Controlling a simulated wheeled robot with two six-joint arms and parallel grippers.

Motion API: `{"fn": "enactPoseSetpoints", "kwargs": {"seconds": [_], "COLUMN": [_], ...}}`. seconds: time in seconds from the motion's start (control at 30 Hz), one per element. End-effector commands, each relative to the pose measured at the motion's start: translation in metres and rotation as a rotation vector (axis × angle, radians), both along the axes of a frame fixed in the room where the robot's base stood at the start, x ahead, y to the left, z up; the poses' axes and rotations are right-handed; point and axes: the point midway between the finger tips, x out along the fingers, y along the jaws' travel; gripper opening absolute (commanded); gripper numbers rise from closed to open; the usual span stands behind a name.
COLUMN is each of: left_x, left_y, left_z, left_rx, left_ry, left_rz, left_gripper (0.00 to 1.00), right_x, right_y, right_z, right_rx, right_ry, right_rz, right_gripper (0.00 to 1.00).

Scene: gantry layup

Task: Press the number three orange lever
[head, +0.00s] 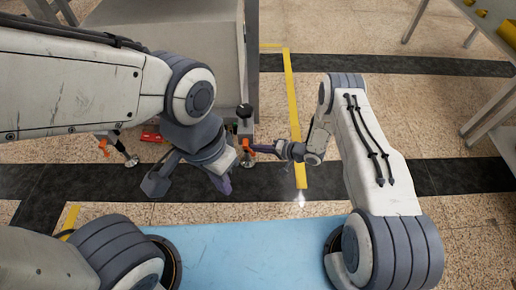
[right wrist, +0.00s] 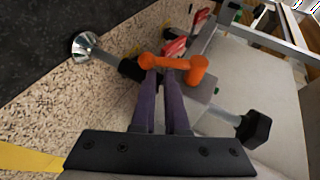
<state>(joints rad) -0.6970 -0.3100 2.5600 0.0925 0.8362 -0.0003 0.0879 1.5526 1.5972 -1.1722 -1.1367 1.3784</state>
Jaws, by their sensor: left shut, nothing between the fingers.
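An orange lever (head: 248,147) stands on a dark levelling foot at the lower right corner of the grey machine. It also shows in the right wrist view (right wrist: 196,70), with an orange bar across my fingertips. My right gripper (head: 256,148) reaches it from the right, and its two purple fingers (right wrist: 161,72) are at the bar. The fingers lie close together; whether they grip the bar is unclear. My left gripper (head: 224,187) is shut and empty, pointing down left of and nearer than this lever. Another orange lever (head: 103,147) is further left. No number is readable.
The grey machine (head: 200,45) rises behind the levers. A red part (head: 150,135) sits low at its base and red parts (right wrist: 176,47) show in the right wrist view. A blue surface (head: 240,252) is in front. Table legs (head: 490,120) stand at right.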

Motion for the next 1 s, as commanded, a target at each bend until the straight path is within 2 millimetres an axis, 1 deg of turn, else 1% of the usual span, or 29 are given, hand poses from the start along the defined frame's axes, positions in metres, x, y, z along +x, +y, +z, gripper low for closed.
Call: {"fn": "enactPoseSetpoints", "kwargs": {"seconds": [0.03,0.1,0.47,0.57,0.67,0.8,0.9,1.0], "left_x": [0.0,0.0,0.0,0.0,0.0,0.0,0.0,0.0], "left_y": [0.0,0.0,0.0,0.0,0.0,0.0,0.0,0.0], "left_z": [0.005,0.006,0.006,0.012,0.021,0.034,0.04,0.045], "left_rx": [0.0,0.0,0.0,0.0,0.0,0.0,0.0,0.0], "left_ry": [0.0,0.0,0.0,0.0,0.0,0.0,0.0,0.0], "left_rz": [0.0,0.0,0.0,0.0,0.0,0.0,0.0,0.0], "left_gripper": [0.0,0.0,0.0,0.0,0.0,0.0,0.0,0.0], "right_x": [-0.003,-0.002,-0.001,-0.005,-0.012,-0.024,-0.032,-0.039], "right_y": [0.002,0.002,-0.001,-0.008,-0.022,-0.046,-0.061,-0.072], "right_z": [0.005,0.007,0.008,0.014,0.023,0.035,0.042,0.047], "right_rx": [0.004,0.004,0.003,0.003,0.004,0.004,0.004,0.004], "right_ry": [0.003,0.002,-0.001,0.0,0.001,0.002,0.0,0.001], "right_rz": [0.008,0.008,0.003,0.001,-0.001,-0.002,0.0,0.001], "right_gripper": [0.0,0.0,0.0,0.0,0.0,0.0,0.0,0.0]}}
